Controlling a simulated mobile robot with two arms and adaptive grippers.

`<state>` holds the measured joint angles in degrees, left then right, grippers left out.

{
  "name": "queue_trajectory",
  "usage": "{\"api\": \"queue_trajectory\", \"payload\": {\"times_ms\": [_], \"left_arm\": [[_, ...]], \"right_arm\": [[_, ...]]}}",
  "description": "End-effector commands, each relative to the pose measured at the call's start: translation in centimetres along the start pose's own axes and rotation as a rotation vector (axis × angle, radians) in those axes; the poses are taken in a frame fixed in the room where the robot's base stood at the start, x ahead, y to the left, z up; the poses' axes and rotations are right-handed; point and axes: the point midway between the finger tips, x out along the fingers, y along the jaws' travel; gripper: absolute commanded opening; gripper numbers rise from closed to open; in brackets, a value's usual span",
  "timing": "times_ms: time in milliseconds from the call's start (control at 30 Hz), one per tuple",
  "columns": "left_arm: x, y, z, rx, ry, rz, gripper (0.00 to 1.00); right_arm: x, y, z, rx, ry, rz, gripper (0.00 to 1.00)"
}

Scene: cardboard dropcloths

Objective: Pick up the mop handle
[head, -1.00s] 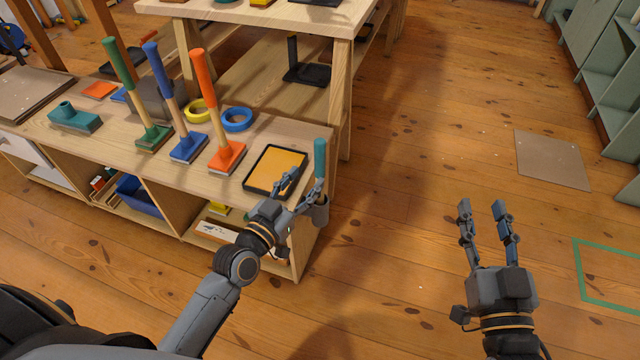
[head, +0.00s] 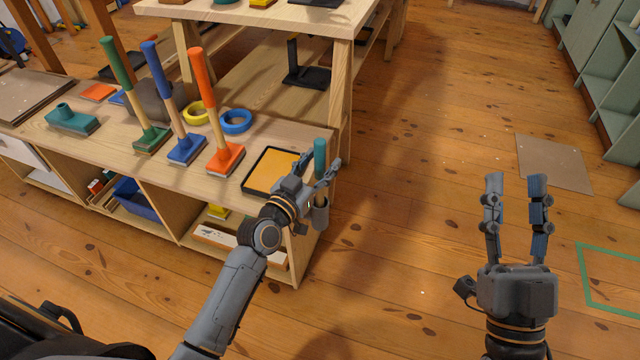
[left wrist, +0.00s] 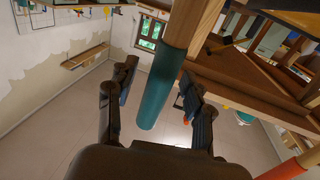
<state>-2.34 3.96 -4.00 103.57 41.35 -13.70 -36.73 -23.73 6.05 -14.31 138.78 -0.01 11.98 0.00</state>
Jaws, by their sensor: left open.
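The mop handle (head: 320,155) has a teal grip and stands upright in a grey cup-like holder (head: 320,213) on the end of the low wooden bench. My left gripper (head: 322,160) is open at the teal grip, with a fingertip on either side of it. In the left wrist view the teal grip (left wrist: 160,85) and its wooden shaft run between the open fingers (left wrist: 156,82). I cannot tell whether either finger touches it. My right gripper (head: 516,182) is open and empty over the floor at the right.
A black tray with a yellow pad (head: 272,171) lies on the bench beside the left gripper. Green, blue and orange-handled (head: 201,70) tools stand further left, near yellow and blue tape rings (head: 236,121). A taller table (head: 342,20) stands behind. The floor to the right is mostly clear.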

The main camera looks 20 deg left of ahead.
Motion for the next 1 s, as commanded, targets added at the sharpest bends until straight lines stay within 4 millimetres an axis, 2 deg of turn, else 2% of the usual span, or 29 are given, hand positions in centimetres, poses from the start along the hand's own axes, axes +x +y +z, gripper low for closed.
{"api": "queue_trajectory", "payload": {"times_ms": [133,300,367,400,867,1000], "left_arm": [[-0.01,0.0,-0.02,0.0,0.0,0.0,0.49],[-0.03,0.01,-0.02,0.0,0.0,0.0,0.15],[-0.03,0.01,-0.02,0.0,0.0,0.0,0.02],[-0.03,0.01,-0.02,0.0,0.0,0.0,0.0],[-0.03,0.01,-0.15,0.0,0.001,0.0,0.0],[-0.02,0.01,-0.54,0.0,0.002,0.0,0.0]], "right_arm": [[0.02,0.0,0.0,0.0,-0.001,0.0,0.4],[0.01,0.0,0.02,0.0,-0.002,0.0,0.4],[0.01,0.0,0.03,0.0,-0.002,0.0,0.4],[0.01,0.0,0.04,0.0,-0.002,0.0,0.4],[0.04,0.01,0.08,0.0,-0.006,0.0,0.4],[0.12,0.06,0.64,-0.001,-0.042,0.002,0.4]]}}
